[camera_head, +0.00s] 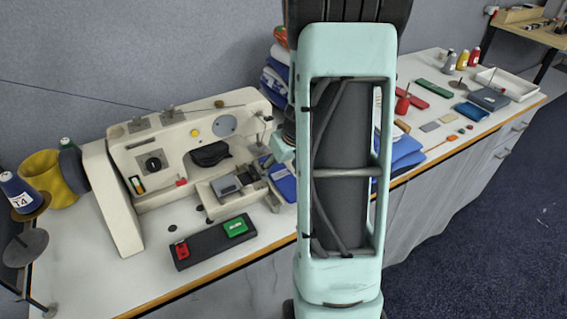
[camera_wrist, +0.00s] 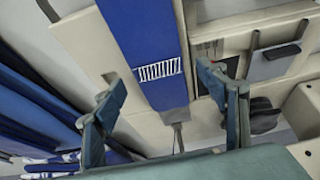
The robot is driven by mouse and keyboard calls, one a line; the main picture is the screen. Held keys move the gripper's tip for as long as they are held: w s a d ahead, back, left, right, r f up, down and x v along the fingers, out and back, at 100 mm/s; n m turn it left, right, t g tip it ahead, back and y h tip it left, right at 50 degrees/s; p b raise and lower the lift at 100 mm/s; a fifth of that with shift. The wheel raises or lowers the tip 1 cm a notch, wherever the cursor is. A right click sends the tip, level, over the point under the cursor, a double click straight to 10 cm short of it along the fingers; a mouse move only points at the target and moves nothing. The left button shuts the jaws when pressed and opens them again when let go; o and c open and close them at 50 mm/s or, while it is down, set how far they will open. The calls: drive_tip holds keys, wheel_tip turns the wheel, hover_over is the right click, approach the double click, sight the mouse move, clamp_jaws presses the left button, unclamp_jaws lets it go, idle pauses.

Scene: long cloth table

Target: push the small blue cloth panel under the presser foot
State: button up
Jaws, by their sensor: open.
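The small blue cloth panel (camera_wrist: 150,35) lies flat in the wrist view, with a white striped patch near one end. In the head view a blue piece that looks like it (camera_head: 284,183) shows beside the machine bed, partly hidden by my arm. My gripper (camera_wrist: 160,88) is open, its fingers apart on either side of the panel's patterned end, with nothing held. I cannot tell whether they touch the cloth. A small grey metal part (camera_wrist: 178,130), perhaps the presser foot, shows just beyond the panel's end; I cannot tell whether the cloth is under it.
The cream sewing machine (camera_head: 190,150) stands left of my arm. A black pedal-like box (camera_head: 214,241) with red and green buttons lies before it. Folded cloths (camera_head: 403,152) lie right of my arm. Further right are a white tray (camera_head: 508,84) and several small items.

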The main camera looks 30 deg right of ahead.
drive_tip(key=shift+w+f, duration=0.1)
drive_tip(key=shift+f, duration=0.2)
drive_tip(key=c, duration=1.3)
drive_tip(key=shift+o, duration=0.2)
drive_tip(key=shift+w, duration=0.15)
